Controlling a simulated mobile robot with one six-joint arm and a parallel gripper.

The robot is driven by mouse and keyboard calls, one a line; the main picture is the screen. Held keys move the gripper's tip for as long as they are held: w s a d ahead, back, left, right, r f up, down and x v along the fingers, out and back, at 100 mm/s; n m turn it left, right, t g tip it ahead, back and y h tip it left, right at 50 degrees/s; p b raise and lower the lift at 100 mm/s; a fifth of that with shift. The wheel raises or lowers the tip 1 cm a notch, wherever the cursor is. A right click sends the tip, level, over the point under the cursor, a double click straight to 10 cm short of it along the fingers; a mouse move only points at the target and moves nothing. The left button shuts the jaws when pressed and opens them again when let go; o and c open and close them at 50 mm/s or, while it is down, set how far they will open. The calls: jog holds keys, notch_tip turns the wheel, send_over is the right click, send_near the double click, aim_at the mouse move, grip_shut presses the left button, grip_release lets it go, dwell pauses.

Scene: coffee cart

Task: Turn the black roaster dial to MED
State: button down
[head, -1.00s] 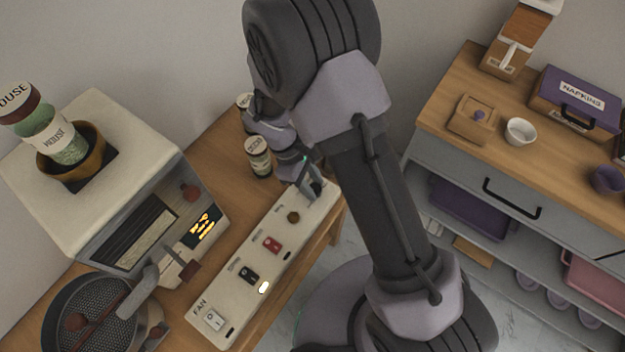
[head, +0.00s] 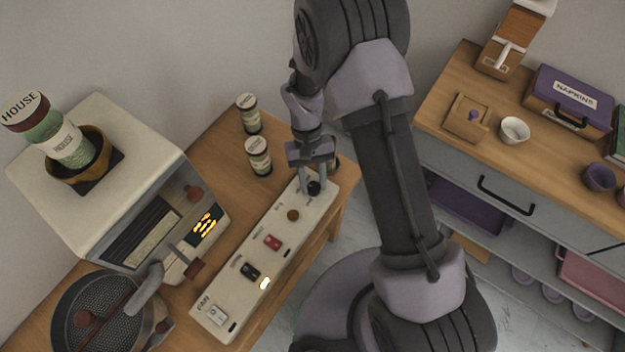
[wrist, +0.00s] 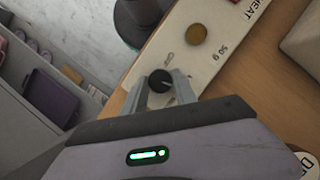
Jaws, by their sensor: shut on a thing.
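The black roaster dial (head: 314,187) sits at the far end of the cream control panel (head: 232,303). It also shows in the wrist view (wrist: 160,81), with a pale pointer line on its face. My gripper (head: 315,183) points down over the dial, with one finger on each side of it. In the wrist view my gripper (wrist: 160,92) is shut on the dial. The lettering around the dial is too small or too hidden to read, so I cannot tell its setting.
A brass-coloured knob (head: 293,215), a red switch (head: 272,242) and a black switch (head: 250,271) line the panel. Two jars (head: 258,157) stand left of my gripper. The roaster (head: 110,190) fills the left. A sideboard (head: 440,110) stands at right.

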jog(key=m+y, duration=0.2)
jog(key=m, duration=0.3)
jog(key=shift+d+m+b, duration=0.15)
jog(key=shift+m+b, duration=0.15)
jog(key=shift+s+d+m+t+y+b, duration=0.1)
jog(key=shift+m+t+y+b, duration=0.25)
jog(key=shift+m, duration=0.8)
jog(key=shift+m+t+y+b, duration=0.2)
jog(key=shift+m+y, duration=0.25)
jog(key=shift+m, duration=0.7)
jog(key=c, duration=1)
grip_release()
jog(key=p+v, duration=0.3)
jog(key=v, duration=0.5)
jog(key=p+v, duration=0.3)
jog(key=v, duration=0.6)
jog(key=shift+s+d+r, duration=0.1)
jog(key=shift+d+r, duration=0.05)
jog(key=shift+d, duration=0.15)
jog(key=shift+r, duration=0.1)
